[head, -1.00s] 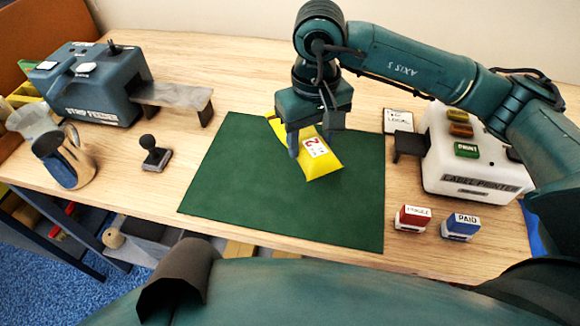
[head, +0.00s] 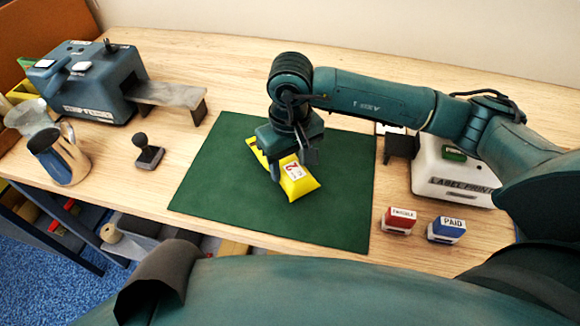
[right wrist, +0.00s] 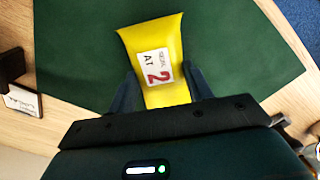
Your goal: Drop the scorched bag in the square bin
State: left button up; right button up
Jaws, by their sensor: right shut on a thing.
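A yellow bag (head: 299,181) with a white label bearing a red 2 is over the green mat on the table. It also shows in the right wrist view (right wrist: 172,94). No scorch mark can be made out on the part that shows. My right gripper (head: 291,170) points down and is shut on the bag, with one finger on each side in the right wrist view (right wrist: 161,82). Whether the bag touches the mat I cannot tell. My left gripper is not in view. No square bin can be made out.
The green mat (head: 230,205) is mostly bare. A strip feeder (head: 90,85), a metal jug (head: 62,155) and a black-handled stamp (head: 148,152) stand at left. A label printer (head: 450,180), a red stamp (head: 399,219) and a blue PAID stamp (head: 446,229) stand at right.

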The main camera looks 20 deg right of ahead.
jog(key=shift+f, duration=1.25)
jog(key=shift+f, duration=0.25)
jog(key=o, duration=1)
jog(key=shift+r, duration=0.1)
jog(key=shift+r, duration=0.1)
